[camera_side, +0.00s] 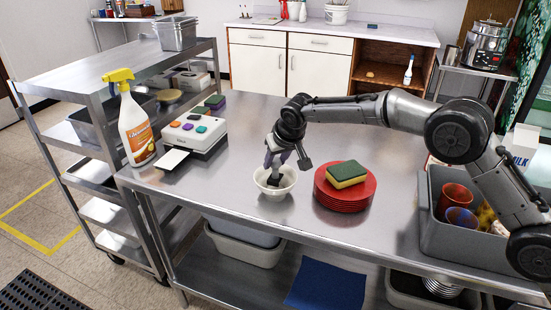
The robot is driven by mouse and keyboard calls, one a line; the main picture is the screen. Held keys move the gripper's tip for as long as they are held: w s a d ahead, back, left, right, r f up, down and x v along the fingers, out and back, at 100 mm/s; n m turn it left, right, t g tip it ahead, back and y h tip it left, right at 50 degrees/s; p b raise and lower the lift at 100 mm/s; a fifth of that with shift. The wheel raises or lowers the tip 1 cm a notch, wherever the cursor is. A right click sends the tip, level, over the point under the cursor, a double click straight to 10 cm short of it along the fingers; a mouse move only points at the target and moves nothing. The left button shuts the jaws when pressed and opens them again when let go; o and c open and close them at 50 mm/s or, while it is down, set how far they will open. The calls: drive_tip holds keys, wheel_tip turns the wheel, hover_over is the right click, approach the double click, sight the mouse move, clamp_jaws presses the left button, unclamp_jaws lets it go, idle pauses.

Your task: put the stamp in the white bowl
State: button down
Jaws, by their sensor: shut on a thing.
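The white bowl (263,188) stands upright on the steel table near its front edge, left of the red plates. My gripper (275,168) points down into the bowl from above. It is shut on a small dark thing, seemingly the stamp (274,181), whose lower end is inside the bowl's rim. The fingers partly hide the stamp. I cannot tell whether it touches the bowl's bottom.
Right of the bowl is a stack of red plates (331,196) with a sponge (347,174) on top. A grey bin (428,228) with cups is at right. A white device (190,137) with coloured pads and a spray bottle (135,130) stand at left.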

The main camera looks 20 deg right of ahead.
sight(276, 159)
drive_tip(key=shift+c, duration=2)
unclamp_jaws()
drive_tip(key=shift+r, duration=3.5)
